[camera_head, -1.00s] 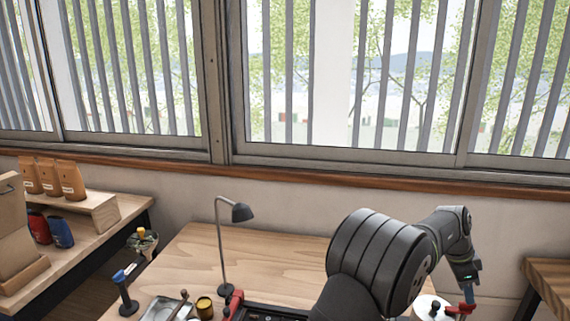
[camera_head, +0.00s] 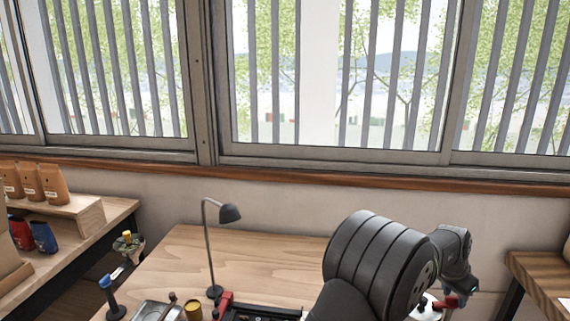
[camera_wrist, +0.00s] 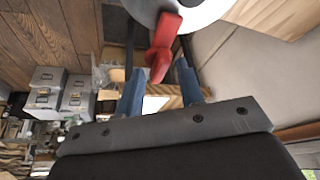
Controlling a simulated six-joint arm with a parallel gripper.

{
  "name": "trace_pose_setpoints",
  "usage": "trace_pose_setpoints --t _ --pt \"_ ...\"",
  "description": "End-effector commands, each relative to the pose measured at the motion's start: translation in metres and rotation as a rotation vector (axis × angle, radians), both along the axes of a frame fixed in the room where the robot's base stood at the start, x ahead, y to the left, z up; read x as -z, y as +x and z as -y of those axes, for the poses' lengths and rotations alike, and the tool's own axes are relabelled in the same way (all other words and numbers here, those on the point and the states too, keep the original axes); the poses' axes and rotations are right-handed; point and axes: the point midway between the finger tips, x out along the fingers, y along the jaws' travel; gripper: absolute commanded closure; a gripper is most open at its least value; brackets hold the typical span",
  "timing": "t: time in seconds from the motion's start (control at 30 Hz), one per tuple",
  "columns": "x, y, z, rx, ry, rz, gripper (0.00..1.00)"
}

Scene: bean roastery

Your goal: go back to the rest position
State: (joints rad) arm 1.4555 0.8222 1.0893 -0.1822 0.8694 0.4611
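The fingertips are hidden there. The white vessel (camera_head: 426,312) is partly covered by my arm.
A black desk lamp (camera_head: 229,213) stands on the wooden table (camera_head: 260,262). A metal tray (camera_head: 152,311) and a yellow-topped jar (camera_head: 193,310) are at the front. A shelf with bags (camera_head: 52,182) is at left, another wooden table (camera_head: 545,275) at right. Windows line the back.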

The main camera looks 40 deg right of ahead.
Motion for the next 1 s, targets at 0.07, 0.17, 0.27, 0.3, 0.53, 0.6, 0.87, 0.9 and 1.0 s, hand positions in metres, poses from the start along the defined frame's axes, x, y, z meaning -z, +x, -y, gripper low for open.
trace_pose_setpoints --t 0.07,0.17,0.27,0.3,0.53,0.6,0.87,0.9,1.0 --pt "-0.0001 -0.0006 -0.0003 -0.043 0.001 0.001 0.65" --pt "-0.0002 -0.0008 -0.0001 -0.101 0.000 0.000 0.65" --pt "-0.0003 -0.0013 0.0000 -0.153 0.000 0.001 0.65" --pt "-0.0005 -0.0016 -0.0001 -0.173 -0.001 0.001 0.65" --pt "-0.0004 -0.0014 -0.0002 -0.251 0.001 0.001 0.65" --pt "-0.0003 -0.0014 -0.0002 -0.261 0.000 0.001 0.65" --pt "-0.0003 -0.0013 -0.0002 -0.272 0.000 0.000 0.65" --pt "-0.0003 -0.0012 -0.0002 -0.272 0.000 0.000 0.65" --pt "-0.0010 -0.0012 -0.0001 -0.272 -0.001 0.001 0.79"
